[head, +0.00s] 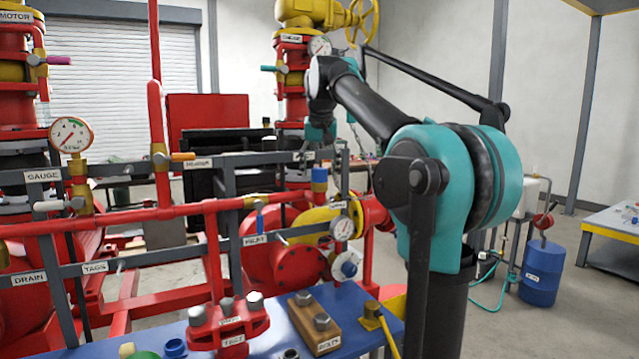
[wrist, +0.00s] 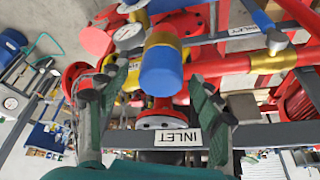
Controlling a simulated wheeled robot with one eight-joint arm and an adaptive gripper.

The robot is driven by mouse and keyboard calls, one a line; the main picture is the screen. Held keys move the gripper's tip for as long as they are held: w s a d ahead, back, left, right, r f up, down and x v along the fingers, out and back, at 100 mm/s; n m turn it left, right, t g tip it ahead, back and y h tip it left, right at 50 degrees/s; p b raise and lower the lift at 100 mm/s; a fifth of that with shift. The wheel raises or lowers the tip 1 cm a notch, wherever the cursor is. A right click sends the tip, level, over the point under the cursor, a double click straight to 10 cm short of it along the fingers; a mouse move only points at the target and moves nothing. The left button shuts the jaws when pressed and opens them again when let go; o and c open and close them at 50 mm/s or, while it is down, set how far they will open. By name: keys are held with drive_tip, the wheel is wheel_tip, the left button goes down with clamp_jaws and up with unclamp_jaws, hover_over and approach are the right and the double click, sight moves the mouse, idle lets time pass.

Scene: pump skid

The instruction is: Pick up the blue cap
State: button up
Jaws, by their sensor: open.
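The blue cap (wrist: 161,72) sits on a yellow collar at the end of a red pipe stub, by the rail labelled INLET. In the head view the blue cap (head: 319,180) shows upright behind the front rails, just below the end of my arm. My gripper (wrist: 152,82) is open, with one dark-padded finger on either side of the cap in the wrist view. A gap shows on both sides, and I see no contact. In the head view the fingers are small and partly hidden among the rails.
The grey INLET rail (wrist: 260,133) runs close by the fingers. A white gauge (wrist: 128,36) stands beside the cap. Red pipes and a blue-handled valve (wrist: 276,40) are near. A blue bench (head: 270,342) holds a wooden bolt block (head: 314,324) and a red flange (head: 229,326).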

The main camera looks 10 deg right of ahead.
drive_tip(key=shift+w+f, duration=0.1)
drive_tip(key=shift+f, duration=0.15)
drive_tip(key=c, duration=1.4)
drive_tip(key=shift+r, duration=0.15)
